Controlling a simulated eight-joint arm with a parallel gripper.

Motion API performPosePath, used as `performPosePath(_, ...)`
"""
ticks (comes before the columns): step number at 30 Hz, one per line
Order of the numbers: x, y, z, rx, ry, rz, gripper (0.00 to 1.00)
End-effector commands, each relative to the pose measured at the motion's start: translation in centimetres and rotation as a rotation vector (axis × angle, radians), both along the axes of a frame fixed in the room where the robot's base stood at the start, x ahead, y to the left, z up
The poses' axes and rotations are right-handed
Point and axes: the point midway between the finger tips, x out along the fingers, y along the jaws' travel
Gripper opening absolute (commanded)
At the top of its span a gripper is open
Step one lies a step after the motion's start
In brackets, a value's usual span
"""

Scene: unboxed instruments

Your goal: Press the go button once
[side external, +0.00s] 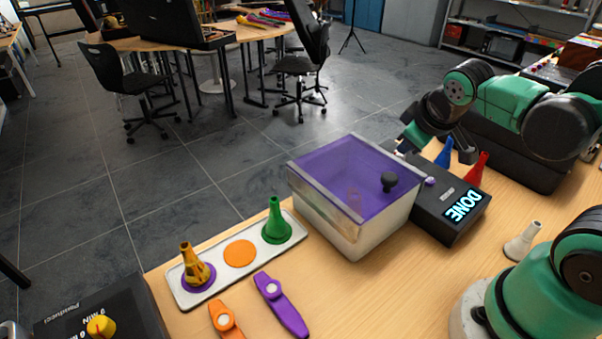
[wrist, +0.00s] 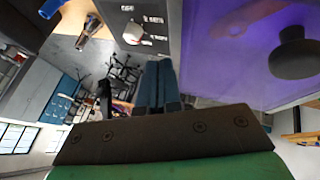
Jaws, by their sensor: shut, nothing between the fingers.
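A dark box (side external: 440,213) on the table has a lit display reading DONE (side external: 462,205).
A white tray (side external: 216,272) holds cones. Kazoos (side external: 281,304) lie in front. A dial box (side external: 105,311) is front left.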

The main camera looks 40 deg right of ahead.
Motion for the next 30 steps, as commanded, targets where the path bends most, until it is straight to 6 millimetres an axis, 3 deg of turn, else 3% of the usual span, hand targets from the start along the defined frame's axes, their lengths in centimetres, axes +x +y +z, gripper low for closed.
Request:
performPosePath(6, 0.0, 5.9, 1.2, 0.261, -0.116, -0.01, 0.0)
performPosePath(9, -0.1, 7.4, 1.6, 0.337, -0.14, -0.018, 0.0)
performPosePath(13, -0.2, 8.1, 1.8, 0.373, -0.149, -0.025, 0.0)
performPosePath(20, -0.2, 7.9, 1.8, 0.374, -0.148, -0.033, 0.0)
performPosePath(23, -0.1, 7.1, 2.2, 0.397, -0.13, -0.114, 0.0)
performPosePath(26, 0.1, 5.0, 3.0, 0.453, -0.088, -0.321, 0.0)
performPosePath(30, -0.2, 0.9, 4.5, 0.55, -0.014, -0.76, 0.0)
